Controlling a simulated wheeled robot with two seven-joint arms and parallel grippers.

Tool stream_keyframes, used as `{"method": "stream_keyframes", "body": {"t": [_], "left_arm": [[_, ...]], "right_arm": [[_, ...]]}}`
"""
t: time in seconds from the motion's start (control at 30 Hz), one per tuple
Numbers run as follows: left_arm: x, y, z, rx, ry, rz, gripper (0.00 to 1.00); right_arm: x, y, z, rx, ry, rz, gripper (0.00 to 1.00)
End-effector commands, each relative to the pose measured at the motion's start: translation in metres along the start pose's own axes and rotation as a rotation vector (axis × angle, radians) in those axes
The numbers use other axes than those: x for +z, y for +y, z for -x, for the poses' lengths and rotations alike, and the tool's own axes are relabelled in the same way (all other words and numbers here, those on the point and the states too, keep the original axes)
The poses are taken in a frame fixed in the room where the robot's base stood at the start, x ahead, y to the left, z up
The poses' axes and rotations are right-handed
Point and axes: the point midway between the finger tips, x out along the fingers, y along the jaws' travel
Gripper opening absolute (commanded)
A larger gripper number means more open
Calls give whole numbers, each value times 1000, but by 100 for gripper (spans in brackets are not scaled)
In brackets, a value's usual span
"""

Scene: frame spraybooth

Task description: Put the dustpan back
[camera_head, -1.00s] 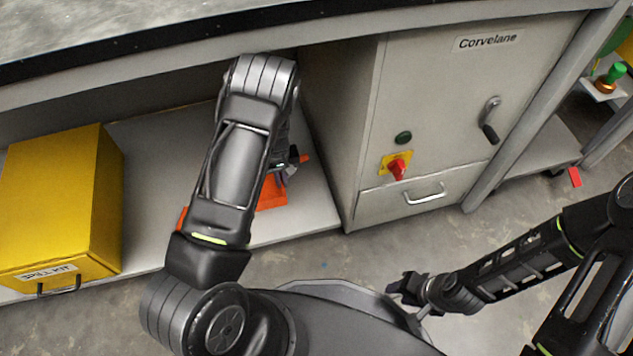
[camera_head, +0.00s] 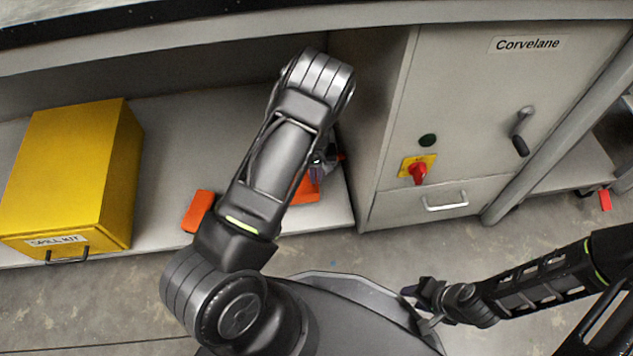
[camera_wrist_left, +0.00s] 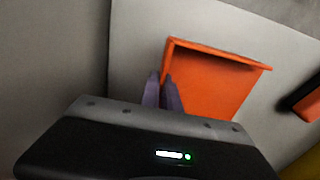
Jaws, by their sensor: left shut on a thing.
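The orange dustpan (camera_head: 306,191) is at the lower shelf, just left of the grey cabinet, partly hidden behind my left arm. The left wrist view shows its open orange pan (camera_wrist_left: 212,85) tilted against the pale shelf. My left gripper (camera_head: 320,168) is shut on the dustpan; its purple-grey fingers (camera_wrist_left: 163,92) meet the pan's left edge. The handle is hidden, and I cannot tell whether the pan touches the shelf. My right gripper (camera_head: 415,292) hangs at the lower right, away from the shelf, too small to read its jaws.
A yellow spill kit box (camera_head: 70,180) stands on the shelf (camera_head: 170,140) at left. An orange block-like thing (camera_head: 198,212) lies near the shelf's front edge. The grey cabinet (camera_head: 390,150) bounds the shelf at right. The worktop (camera_head: 200,25) overhangs it.

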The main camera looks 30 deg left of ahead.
Motion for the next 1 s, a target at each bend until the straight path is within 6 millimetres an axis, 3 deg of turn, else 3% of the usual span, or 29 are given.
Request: {"method": "stream_keyframes", "body": {"t": [0.1, 0.2, 0.63, 0.67, 0.9, 1.0], "left_arm": [[3, 3, -24, -1, -1, 0, 0], [5, 7, -36, -1, 0, -1, 0], [6, 10, -39, 0, 0, 2, 0], [6, 10, -37, 0, 0, 2, 8], [6, 10, -37, 0, 0, 1, 27], [6, 10, -37, 0, 0, 1, 27]], "right_arm": [[-1, 6, -19, 0, 5, -1, 36], [-2, 9, -27, -1, 9, -1, 36], [-3, 9, -27, -2, 9, -2, 36], [-3, 8, -26, -2, 9, -2, 36], [-3, 8, -26, -2, 9, -2, 36], [-3, 8, -26, -2, 9, -2, 36]]}}
